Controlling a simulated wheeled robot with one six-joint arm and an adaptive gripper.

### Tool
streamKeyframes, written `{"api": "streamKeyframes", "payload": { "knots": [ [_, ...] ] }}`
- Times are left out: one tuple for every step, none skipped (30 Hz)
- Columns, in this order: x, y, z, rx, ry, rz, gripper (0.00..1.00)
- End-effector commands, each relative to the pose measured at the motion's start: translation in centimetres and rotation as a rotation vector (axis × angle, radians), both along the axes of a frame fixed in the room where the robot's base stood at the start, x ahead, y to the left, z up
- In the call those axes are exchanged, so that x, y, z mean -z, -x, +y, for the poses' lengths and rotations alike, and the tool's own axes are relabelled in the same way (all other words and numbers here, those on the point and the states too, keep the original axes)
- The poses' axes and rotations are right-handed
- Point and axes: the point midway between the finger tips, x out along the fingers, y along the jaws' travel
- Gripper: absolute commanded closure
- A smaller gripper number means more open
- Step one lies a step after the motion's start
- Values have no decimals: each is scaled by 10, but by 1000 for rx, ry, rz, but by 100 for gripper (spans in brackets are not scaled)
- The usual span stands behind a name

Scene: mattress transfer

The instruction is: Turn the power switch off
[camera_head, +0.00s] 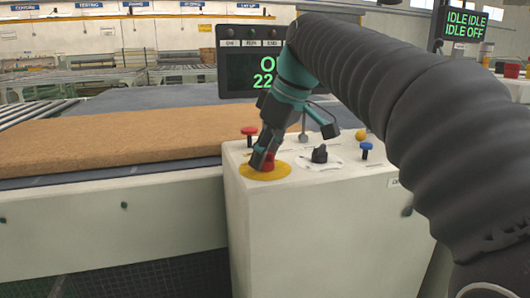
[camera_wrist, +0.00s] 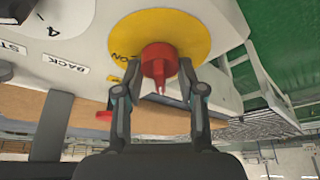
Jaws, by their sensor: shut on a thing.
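The power switch is a red knob (camera_wrist: 158,62) on a round yellow plate (camera_wrist: 188,30), labelled "ON" in the wrist view. In the head view the red knob (camera_head: 267,163) shows partly behind my fingers, above its yellow plate (camera_head: 281,172) at the left front of the white control box. My gripper (camera_head: 262,160) reaches down onto it from above. In the wrist view the fingers of my gripper (camera_wrist: 160,75) stand on both sides of the knob and close on it. The display (camera_head: 265,70) behind reads "O..." and "22...", partly hidden by my arm.
The white control box (camera_head: 310,230) also carries a red button (camera_head: 249,132), a black knob (camera_head: 320,153), a blue button (camera_head: 366,148) and a yellow ball-topped lever (camera_head: 361,135). A brown mattress (camera_head: 110,138) lies on the conveyor to the left. Another screen (camera_head: 465,24) reads "IDLE" and "OFF".

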Motion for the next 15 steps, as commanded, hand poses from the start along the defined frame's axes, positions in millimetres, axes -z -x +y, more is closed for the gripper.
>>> {"api": "streamKeyframes", "payload": {
  "knots": [
    [1,-1,0,-16,1,2,96],
    [1,0,0,-25,1,2,96],
    [1,0,0,-36,1,2,96],
    [1,0,0,-43,1,2,96],
    [1,0,0,-49,1,2,96],
    [0,0,0,-57,1,2,96],
    [0,0,0,-61,1,2,96],
    [0,0,0,-64,1,1,96],
    [0,0,0,-66,1,2,96],
    [0,0,0,-69,1,2,96],
    [0,0,0,-69,1,1,95],
    [0,0,0,-70,2,1,95],
    [0,0,0,-72,1,2,95],
    [0,0,0,-72,1,2,96],
    [0,0,0,-72,1,2,96]
  ]
}}
